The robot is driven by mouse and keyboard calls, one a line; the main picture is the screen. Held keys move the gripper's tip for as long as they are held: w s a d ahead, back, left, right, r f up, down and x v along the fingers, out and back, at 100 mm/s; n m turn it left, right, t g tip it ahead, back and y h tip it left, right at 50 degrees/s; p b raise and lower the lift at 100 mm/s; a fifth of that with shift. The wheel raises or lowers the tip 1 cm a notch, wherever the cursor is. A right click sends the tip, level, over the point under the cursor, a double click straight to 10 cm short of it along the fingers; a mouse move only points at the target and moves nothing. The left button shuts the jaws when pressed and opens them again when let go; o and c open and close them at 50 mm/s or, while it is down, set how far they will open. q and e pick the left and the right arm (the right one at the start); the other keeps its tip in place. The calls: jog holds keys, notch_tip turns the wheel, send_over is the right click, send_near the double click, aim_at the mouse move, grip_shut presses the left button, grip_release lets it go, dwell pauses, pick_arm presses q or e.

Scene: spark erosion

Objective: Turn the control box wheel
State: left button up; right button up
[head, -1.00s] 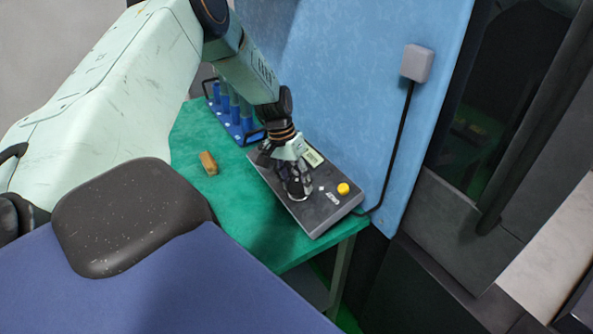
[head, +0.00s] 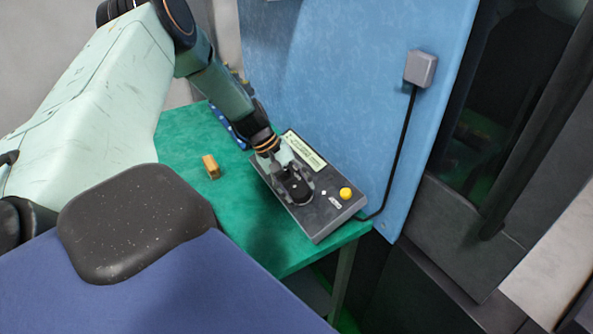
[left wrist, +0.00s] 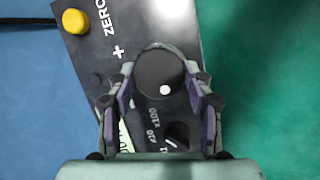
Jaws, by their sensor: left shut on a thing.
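The grey control box (head: 326,216) lies on the green table beside the blue panel. Its black round wheel (head: 299,191) is on the top face and also shows in the left wrist view (left wrist: 160,76), with a white dot near its lower edge. My left gripper (head: 289,180) reaches down over the box from the upper left. In the left wrist view its two fingers (left wrist: 162,100) stand on either side of the wheel, shut on it. The gripper hides part of the box top in the head view. My right gripper is not in view.
A yellow button (head: 346,193) stands up from the box near the wheel. A small yellow-brown block (head: 211,166) lies on the green table (head: 185,140). A blue rack (head: 228,127) is partly hidden behind my arm. A black cable (head: 398,150) runs up the blue panel.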

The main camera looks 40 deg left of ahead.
pick_arm(q)
jog(key=shift+s+d+f+n, duration=0.2)
jog(key=shift+s+f+n, duration=0.1)
jog(key=shift+n, duration=0.2)
jog(key=o, duration=0.8)
jog(key=shift+c, duration=0.2)
jog(key=o, duration=0.4)
jog(key=shift+w+a+r, duration=0.1)
jog(key=shift+w, duration=0.2)
jog(key=shift+s+a+r, duration=0.1)
jog(key=shift+r, duration=0.1)
jog(key=v, duration=1.1)
jog(key=shift+s+a+r, duration=0.15)
jog(key=shift+s+r, duration=0.1)
jog(key=shift+s, duration=0.05)
